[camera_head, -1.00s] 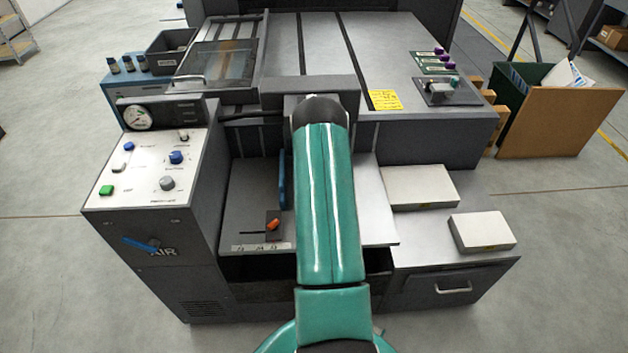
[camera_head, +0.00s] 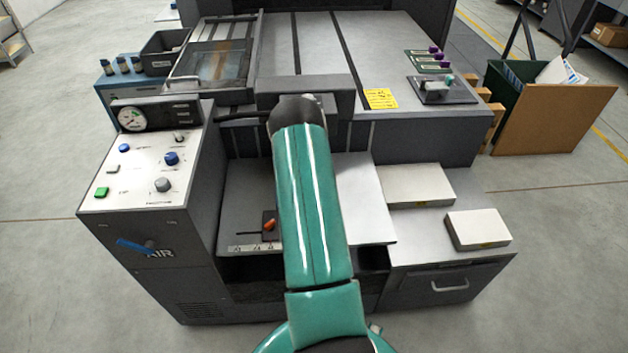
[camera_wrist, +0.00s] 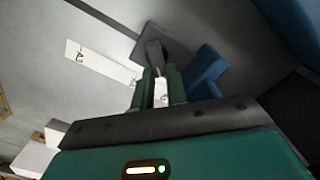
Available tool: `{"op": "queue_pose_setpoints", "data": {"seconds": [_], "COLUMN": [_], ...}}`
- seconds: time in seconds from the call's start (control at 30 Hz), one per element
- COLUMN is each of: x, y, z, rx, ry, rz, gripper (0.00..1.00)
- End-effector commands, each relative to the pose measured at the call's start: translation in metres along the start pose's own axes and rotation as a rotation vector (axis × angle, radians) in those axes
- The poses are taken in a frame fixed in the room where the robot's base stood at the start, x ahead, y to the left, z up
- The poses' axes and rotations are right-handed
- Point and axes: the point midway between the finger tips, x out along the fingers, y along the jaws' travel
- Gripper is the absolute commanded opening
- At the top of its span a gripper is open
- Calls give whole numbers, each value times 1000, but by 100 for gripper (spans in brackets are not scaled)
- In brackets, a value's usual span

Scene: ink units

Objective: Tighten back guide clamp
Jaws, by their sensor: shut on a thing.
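In the wrist view my gripper (camera_wrist: 160,82) has its two green fingers closed around the near end of a small grey lever-like piece (camera_wrist: 153,52), which I take to be the back guide clamp. The piece stands at a dark grey plate (camera_wrist: 172,44) on the pale feed board. A blue guide (camera_wrist: 206,72) is just right of the fingers. The exact contact is partly hidden by the fingers. In the head view my teal arm covers the gripper, the blue guide and the back clamp. An orange knob (camera_head: 270,225) on a dark block shows at the board's front.
A white label strip (camera_wrist: 100,62) lies left of the fingers. In the head view the control panel (camera_head: 140,180) with a blue air lever (camera_head: 135,245) stands left of the feed board (camera_head: 365,205). Two pale stacks (camera_head: 415,185) (camera_head: 478,229) lie to the right.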

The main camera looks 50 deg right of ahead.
Motion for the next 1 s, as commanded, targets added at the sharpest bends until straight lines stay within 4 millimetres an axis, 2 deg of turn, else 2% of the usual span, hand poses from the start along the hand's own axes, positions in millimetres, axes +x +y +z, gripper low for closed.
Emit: {"op": "queue_pose_setpoints", "data": {"seconds": [0.47,0.5,0.6,0.87,1.0], "x": [0,0,0,0,-7], "y": [0,0,0,0,0], "z": [0,0,0,0,0], "rx": [19,19,19,18,18], "ry": [0,0,0,0,1], "rz": [-1,-1,-1,0,-1], "gripper": [0,16,36,36,36]}}
